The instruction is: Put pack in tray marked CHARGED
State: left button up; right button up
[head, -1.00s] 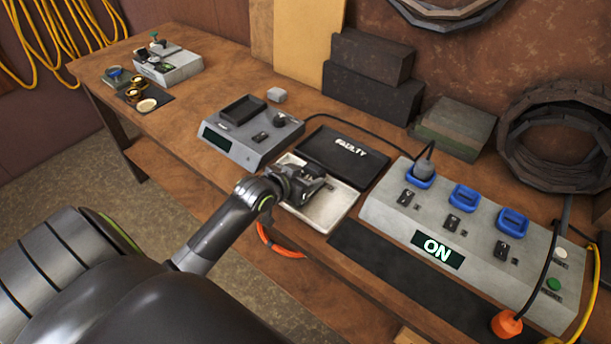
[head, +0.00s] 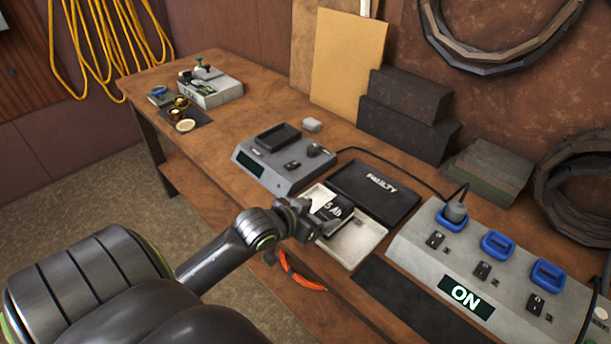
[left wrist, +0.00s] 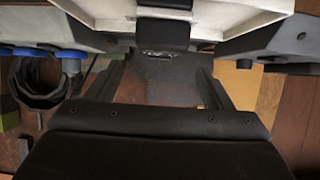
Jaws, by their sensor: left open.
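A dark battery pack (head: 333,208) with "5 Ah" in white lettering lies in a shallow white tray (head: 362,243). No marking on this tray is readable. A black tray (head: 372,190) marked FAULTY lies right behind it. My left gripper (head: 305,220) is open at the left side of the pack, close to it and partly in front of it. In the left wrist view the two fingers (left wrist: 163,85) are apart with nothing between them, and the pack (left wrist: 163,32) and white tray (left wrist: 220,8) lie beyond them. Whether a finger touches the pack I cannot tell. My right gripper is out of view.
A grey tester (head: 283,165) with a dark cradle stands left of the trays. A grey charger (head: 475,270) with blue sockets and an ON display stands at right. A black cable (head: 410,165) runs behind the FAULTY tray. Dark blocks (head: 405,115) stand against the wall.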

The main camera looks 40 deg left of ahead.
pick_arm(q)
jog(key=v, duration=0.4)
jog(key=shift+s+r, duration=0.2)
jog(key=shift+s, duration=0.15)
